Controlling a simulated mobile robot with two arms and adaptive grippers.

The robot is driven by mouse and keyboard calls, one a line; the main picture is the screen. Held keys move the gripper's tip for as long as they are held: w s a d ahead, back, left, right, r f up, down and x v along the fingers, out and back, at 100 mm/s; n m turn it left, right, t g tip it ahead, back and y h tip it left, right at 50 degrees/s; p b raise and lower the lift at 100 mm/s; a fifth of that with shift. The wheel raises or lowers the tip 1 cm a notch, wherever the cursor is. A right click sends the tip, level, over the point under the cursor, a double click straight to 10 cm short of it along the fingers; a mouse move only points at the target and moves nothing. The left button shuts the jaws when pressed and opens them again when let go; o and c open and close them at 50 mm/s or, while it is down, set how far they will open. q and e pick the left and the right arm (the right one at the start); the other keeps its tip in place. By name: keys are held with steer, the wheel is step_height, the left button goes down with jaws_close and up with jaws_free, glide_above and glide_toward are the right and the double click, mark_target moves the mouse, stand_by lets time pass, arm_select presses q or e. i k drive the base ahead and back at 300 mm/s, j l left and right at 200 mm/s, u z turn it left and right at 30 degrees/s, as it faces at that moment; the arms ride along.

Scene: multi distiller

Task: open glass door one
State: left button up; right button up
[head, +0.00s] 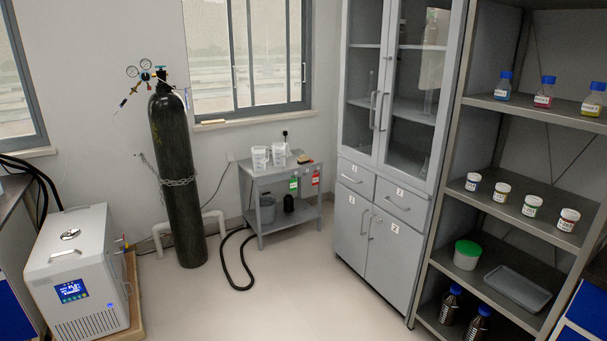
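A tall grey cabinet (359,163) stands right of the middle in the head view. Its upper part has two glass doors side by side, a left glass door (362,75) and a right glass door (413,85). Both look shut. Their upright bar handles, the left handle (372,109) and the right handle (382,111), sit close together at the middle seam. I see no number label on either glass door. Glassware shows dimly on the shelves behind the panes. Neither of my grippers is in view.
Open floor (290,290) lies before the cabinet. A metal shelf rack (447,205) with bottles and jars adjoins it on the right. A low grey table (262,178), a black gas cylinder (175,170) and a white chiller unit (75,270) stand left. A black hose (226,265) lies on the floor.

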mark_target(365, 29)
steer(key=i, duration=0.75)
steer(key=i+u, duration=0.15)
steer(key=i, duration=0.65)
steer(key=i+l, duration=0.2)
steer(key=i, duration=0.55)
